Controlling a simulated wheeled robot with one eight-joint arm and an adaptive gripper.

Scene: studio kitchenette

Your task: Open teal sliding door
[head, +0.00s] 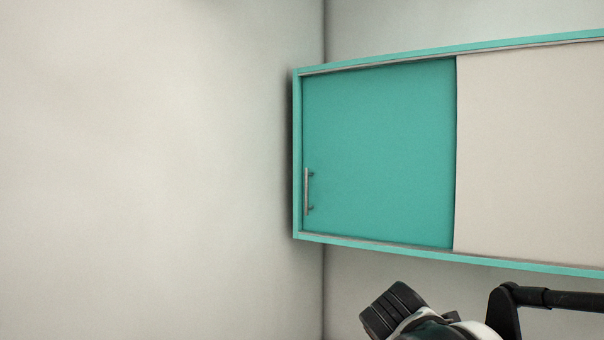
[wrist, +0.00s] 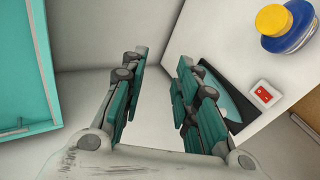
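The teal sliding door (head: 378,155) fills the left part of a teal-framed wall cabinet in the head view, against the cabinet's left end. Its vertical metal bar handle (head: 308,191) sits near its left edge, low down. In the wrist view my gripper (wrist: 160,75) is open, with nothing between its two fingers. A teal cabinet part (wrist: 25,65) shows at the left of the wrist view, apart from the fingers. In the head view my arm shows below the cabinet, clear of the door and handle.
A beige panel (head: 530,140) covers the cabinet's right part. A bare wall (head: 150,170) stands left of the cabinet. In the wrist view a white surface at the right bears a blue jar with a yellow lid (wrist: 286,24) and a red switch (wrist: 264,93).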

